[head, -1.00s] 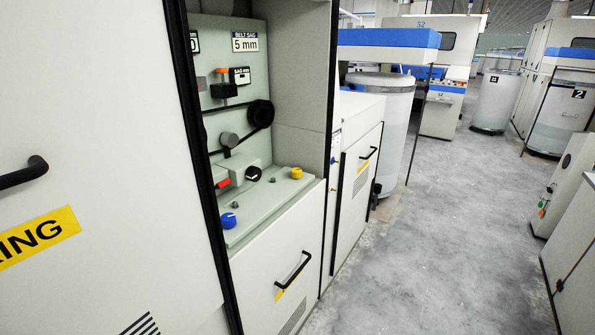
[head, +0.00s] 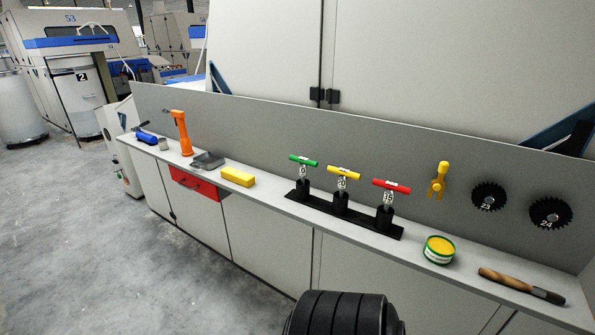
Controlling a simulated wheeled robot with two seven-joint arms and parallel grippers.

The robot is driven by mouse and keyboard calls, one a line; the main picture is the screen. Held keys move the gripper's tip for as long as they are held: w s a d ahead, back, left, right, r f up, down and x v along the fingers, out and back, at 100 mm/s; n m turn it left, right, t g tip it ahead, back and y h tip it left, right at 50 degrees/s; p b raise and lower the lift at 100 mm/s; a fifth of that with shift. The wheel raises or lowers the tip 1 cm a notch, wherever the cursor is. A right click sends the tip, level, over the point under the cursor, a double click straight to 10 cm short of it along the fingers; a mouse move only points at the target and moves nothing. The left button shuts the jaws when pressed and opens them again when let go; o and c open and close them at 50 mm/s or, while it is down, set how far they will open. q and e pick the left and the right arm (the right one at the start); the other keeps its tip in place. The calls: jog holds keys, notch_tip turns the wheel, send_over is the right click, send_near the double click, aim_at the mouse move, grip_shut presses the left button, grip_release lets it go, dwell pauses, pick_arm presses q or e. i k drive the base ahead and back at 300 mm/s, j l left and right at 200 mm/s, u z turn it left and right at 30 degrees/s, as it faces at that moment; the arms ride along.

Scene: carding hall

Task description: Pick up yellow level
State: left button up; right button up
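A small yellow block (head: 237,177) lies on the long grey shelf (head: 268,203), left of the row of T-handled tools. It is the only loose yellow bar on the shelf, but no vial can be made out on it, so I cannot tell for sure that it is the level. A yellow-handled T-tool (head: 343,173) stands upright in a black rack between a green-handled one (head: 303,161) and a red-handled one (head: 391,187). Neither of my grippers is in view.
Left of the block are a grey tray (head: 208,160), an orange tool (head: 181,133) and a blue tool (head: 147,137). To the right are a green-and-yellow tin (head: 439,250) and a brown-handled rod (head: 521,286). Open floor (head: 90,235) lies at left.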

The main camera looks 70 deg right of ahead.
aim_at(244, 180)
jog(key=z, duration=1.85)
jog(key=i+j+z, duration=0.1)
jog(key=z, duration=0.25)
jog(key=j+z, duration=0.15)
jog(key=z, duration=0.2)
jog(key=i+j+z, duration=0.1)
jog(key=z, duration=0.25)
jog(key=j, duration=0.1)
